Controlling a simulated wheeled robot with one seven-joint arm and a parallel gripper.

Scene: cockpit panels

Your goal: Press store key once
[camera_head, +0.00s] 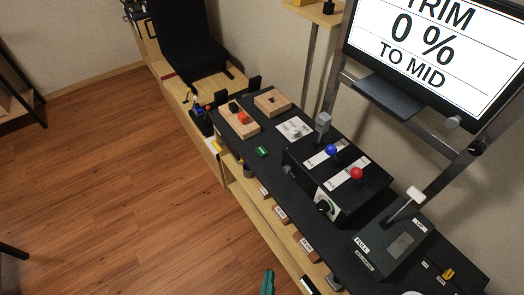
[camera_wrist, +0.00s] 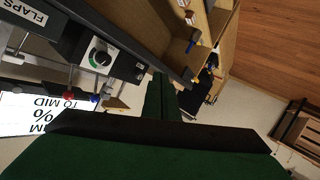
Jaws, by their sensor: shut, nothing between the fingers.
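I cannot pick out a key marked store in either view. A small green piece (camera_head: 262,151) lies on the black console top (camera_head: 275,170) in the head view; any lettering on it is too small to read. My gripper is green. Its tip (camera_head: 268,282) shows at the bottom edge of the head view, in front of the console's near side and apart from it. In the wrist view my gripper's fingers (camera_wrist: 164,92) are together with nothing between them, and the console's edge lies beyond them.
A lever box with blue (camera_head: 331,150) and red (camera_head: 357,174) knobs stands on the console, with a dial (camera_head: 323,207) on its side. The flap lever panel (camera_head: 398,243) is nearer. A screen (camera_head: 437,45) reads "TRIM 0 % TO MID". Wooden floor (camera_head: 110,180) is clear at left.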

